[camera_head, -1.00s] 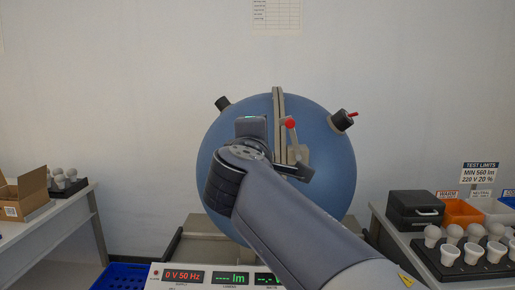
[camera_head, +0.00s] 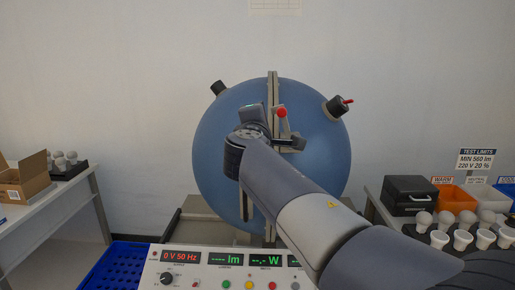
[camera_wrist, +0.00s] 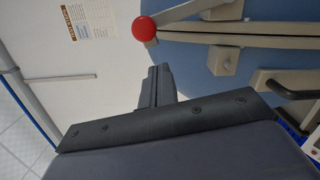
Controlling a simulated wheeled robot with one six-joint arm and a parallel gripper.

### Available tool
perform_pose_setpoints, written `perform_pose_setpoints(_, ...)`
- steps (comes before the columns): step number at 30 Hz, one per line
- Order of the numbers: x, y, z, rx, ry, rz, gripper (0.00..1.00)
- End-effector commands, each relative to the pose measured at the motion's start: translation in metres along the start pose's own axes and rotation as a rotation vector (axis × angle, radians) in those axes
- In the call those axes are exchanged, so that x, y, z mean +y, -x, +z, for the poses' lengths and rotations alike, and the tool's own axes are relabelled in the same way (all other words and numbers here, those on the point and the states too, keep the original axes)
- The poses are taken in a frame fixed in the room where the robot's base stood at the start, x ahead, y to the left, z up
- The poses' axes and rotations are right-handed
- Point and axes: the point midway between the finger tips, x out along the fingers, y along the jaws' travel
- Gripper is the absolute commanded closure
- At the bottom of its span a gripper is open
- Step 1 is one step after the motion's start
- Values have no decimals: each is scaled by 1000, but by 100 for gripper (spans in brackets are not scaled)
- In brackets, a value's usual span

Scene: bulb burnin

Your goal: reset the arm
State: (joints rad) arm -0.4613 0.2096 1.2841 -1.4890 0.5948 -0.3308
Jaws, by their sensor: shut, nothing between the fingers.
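My arm (camera_head: 290,195) reaches from the lower right across the front of a large blue sphere (camera_head: 325,165). My gripper (camera_wrist: 157,84) shows in the wrist view as two dark fingers lying together, shut and empty. They point toward the wall and the red-knobbed latch, with no contact visible. The red knob (camera_wrist: 144,29) is on the sphere's latch, beyond the fingertips; it also shows in the head view (camera_head: 281,112). My wrist largely hides the gripper in the head view.
A control panel (camera_head: 205,270) with red and green displays stands below the sphere. A blue crate (camera_head: 115,268) is on the left. The right table holds a black case (camera_head: 408,195), bins and several bulbs. The left table has a cardboard box (camera_head: 22,182) and bulbs.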

Motion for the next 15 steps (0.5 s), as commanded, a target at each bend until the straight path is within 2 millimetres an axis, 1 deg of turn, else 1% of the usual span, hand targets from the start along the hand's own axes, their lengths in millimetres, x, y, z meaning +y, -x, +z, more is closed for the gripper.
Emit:
perform_pose_setpoints(6,-2,2,-8,1,88,10,100)
perform_pose_setpoints(15,-3,2,-10,0,105,14,100)
